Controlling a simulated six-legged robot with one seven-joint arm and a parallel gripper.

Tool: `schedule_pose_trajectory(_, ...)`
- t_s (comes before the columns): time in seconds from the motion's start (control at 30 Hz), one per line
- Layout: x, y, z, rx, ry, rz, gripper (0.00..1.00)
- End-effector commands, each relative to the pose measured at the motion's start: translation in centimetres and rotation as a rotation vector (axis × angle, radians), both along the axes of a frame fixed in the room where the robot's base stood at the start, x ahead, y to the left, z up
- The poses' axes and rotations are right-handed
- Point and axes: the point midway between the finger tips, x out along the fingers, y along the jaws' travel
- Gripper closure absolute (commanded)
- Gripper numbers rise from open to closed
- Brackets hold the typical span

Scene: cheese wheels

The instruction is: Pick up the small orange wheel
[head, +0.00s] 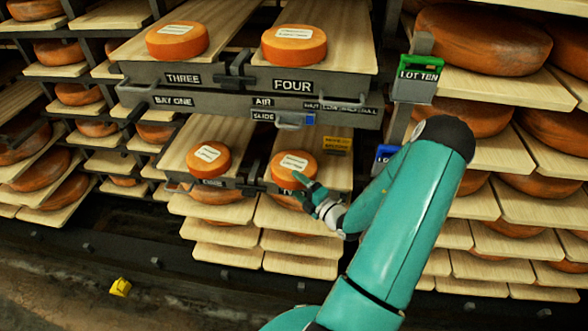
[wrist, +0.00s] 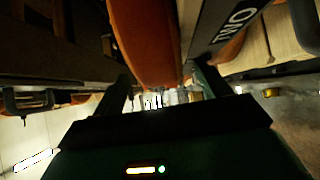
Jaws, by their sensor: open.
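Several small orange wheels with white labels sit on wooden boards. One small orange wheel (head: 294,164) is on the lower right board, and my gripper (head: 306,190) is at its near side. In the wrist view my gripper (wrist: 167,82) is open, with its dark fingers spread apart. An orange wheel side (wrist: 145,40) shows beyond and between them, beside a plate marked TWO (wrist: 236,28). I cannot tell whether the fingers touch it. Another small wheel (head: 209,159) lies on the lower left board. Two more wheels, (head: 177,42) and (head: 294,46), sit above plates THREE and FOUR.
A grey drawer front (head: 250,103) with handles overhangs the lower boards. Large cheese wheels (head: 484,38) fill racks on both sides. A green-topped tag reading LOTTEN (head: 418,72) hangs on a post. A yellow block (head: 120,287) lies on the open floor at lower left.

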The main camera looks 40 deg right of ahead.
Motion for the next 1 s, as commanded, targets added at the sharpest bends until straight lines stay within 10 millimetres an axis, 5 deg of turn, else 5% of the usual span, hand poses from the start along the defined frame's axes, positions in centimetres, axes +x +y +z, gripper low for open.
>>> schedule_pose_trajectory(0.33, 1.7, -0.09, 0.0, 0.0, 0.0, -0.001, 0.25)
schedule_pose_trajectory(0.73, 1.67, -0.09, 0.0, -0.001, 0.0, -0.001, 1.0)
schedule_pose_trajectory(1.0, 1.76, -0.12, 0.27, -0.004, -0.005, 0.0, 1.0)
